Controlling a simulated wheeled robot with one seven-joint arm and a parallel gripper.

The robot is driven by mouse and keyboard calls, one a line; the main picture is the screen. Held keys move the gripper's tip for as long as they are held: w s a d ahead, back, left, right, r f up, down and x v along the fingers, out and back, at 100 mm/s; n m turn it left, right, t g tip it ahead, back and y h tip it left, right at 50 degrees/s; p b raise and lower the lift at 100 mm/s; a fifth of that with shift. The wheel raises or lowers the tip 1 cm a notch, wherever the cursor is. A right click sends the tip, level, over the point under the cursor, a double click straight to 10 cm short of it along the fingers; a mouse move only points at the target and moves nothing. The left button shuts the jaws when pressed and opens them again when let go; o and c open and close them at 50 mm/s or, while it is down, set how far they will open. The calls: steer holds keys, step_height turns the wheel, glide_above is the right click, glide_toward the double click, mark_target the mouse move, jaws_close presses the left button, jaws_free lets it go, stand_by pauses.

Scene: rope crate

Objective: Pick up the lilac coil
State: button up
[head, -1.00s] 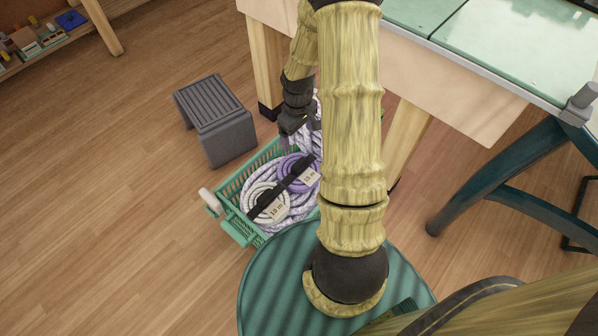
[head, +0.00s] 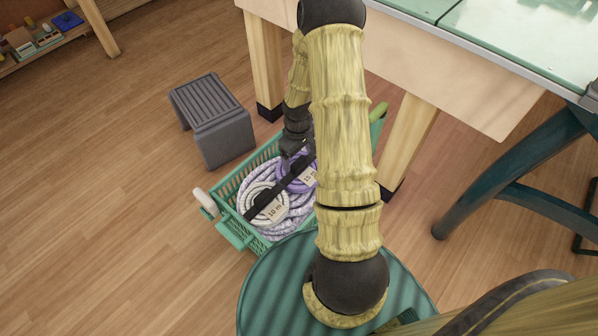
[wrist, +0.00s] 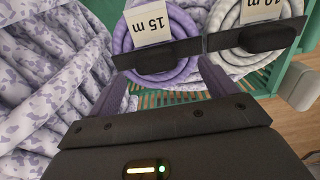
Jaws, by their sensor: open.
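The lilac coil (head: 284,174) lies in the green crate (head: 229,183), beside a white coil (head: 262,193) tagged 10 m. In the wrist view the lilac coil (wrist: 187,29) has a 15 m tag (wrist: 148,23) and a dark strap (wrist: 157,54) across it. My gripper (head: 297,150) is over the crate at the lilac coil. In the wrist view my gripper (wrist: 164,70) is open, its two fingers reaching to either side of the coil's near part. I cannot tell whether they touch it. My arm hides part of the crate in the head view.
Thick speckled white-and-lilac rope (wrist: 45,90) fills the crate's other side. A grey step stool (head: 212,120) stands left of the crate. A workbench (head: 450,75) rises behind, with a leg close to the crate. Open floor lies at left.

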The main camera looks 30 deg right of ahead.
mark_target(299, 161)
steer(key=f+b, duration=0.2)
steer(key=f, duration=0.1)
steer(key=f+b, duration=0.2)
steer(key=shift+w+d+f, duration=0.2)
steer(key=shift+w+d, duration=0.05)
steer(key=shift+r, duration=0.1)
stand_by(0.3)
steer(key=c, duration=1.3)
steer(key=shift+r, duration=0.15)
step_height(299, 161, up, 28)
steer(key=p, duration=1.3)
